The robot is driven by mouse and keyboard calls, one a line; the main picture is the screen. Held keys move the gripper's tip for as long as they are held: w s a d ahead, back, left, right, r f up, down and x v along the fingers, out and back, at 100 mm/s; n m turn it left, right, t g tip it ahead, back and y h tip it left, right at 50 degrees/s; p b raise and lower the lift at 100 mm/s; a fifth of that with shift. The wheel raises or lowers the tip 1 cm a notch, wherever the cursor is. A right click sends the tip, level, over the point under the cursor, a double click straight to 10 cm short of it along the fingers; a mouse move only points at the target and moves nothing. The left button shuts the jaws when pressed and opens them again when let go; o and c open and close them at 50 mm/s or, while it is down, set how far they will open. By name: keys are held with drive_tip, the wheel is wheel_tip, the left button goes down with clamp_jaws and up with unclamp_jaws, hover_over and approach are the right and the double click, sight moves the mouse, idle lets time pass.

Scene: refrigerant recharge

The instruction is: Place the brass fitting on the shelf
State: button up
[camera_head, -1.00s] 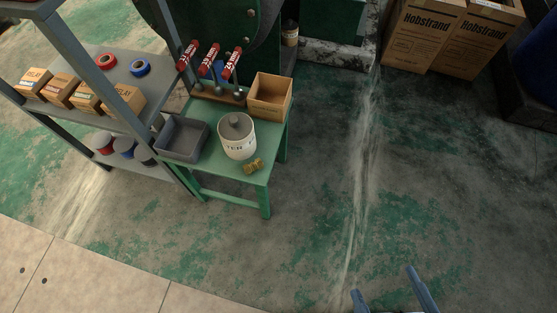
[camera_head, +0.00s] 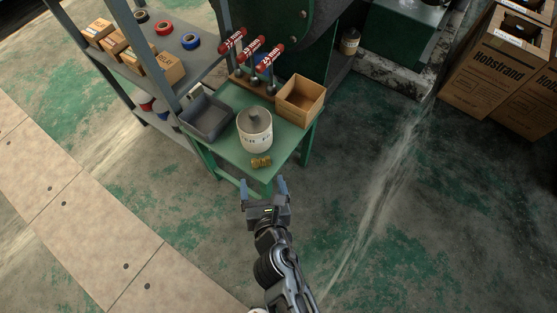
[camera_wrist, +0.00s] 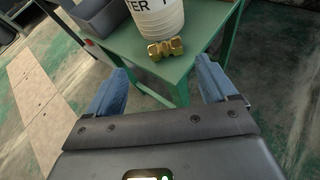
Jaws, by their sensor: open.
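The brass fitting (camera_head: 261,162) lies on the green table (camera_head: 230,158) near its front edge, just in front of the white canister. It also shows in the wrist view (camera_wrist: 165,48), lying on its side between and beyond my fingertips. My gripper (camera_head: 264,183) is open and empty, just short of the table's front edge, with its blue fingers (camera_wrist: 163,82) apart and pointing toward the fitting. The grey shelf unit (camera_head: 203,72) stands left of the table, with boxes and tape rolls on its upper board.
On the table stand a white canister (camera_head: 255,131), a grey bin (camera_head: 206,118), an open cardboard box (camera_head: 300,99) and a rack with red-handled tools (camera_head: 251,50). Cartons (camera_head: 497,75) stand at the right. The floor right of the table is clear.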

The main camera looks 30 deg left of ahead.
sight(261, 161)
drive_tip(key=shift+w+a+f+n, duration=0.1)
drive_tip(key=shift+w+a+n, duration=0.45)
drive_tip(key=shift+a+n, duration=0.05)
drive_tip(key=b+x, duration=0.1)
drive_tip(key=x, duration=0.1)
drive_tip(key=b+x, duration=0.1)
drive_tip(key=x, duration=0.1)
drive_tip(key=b+x, duration=0.2)
drive_tip(key=shift+w+d+f, duration=0.2)
drive_tip(key=shift+w+f, duration=0.05)
drive_tip(key=shift+w, duration=0.25)
drive_tip(key=shift+w+a, duration=0.2)
drive_tip(key=shift+w, duration=0.05)
drive_tip(key=c, duration=1.2)
drive_tip(key=shift+r, duration=0.15)
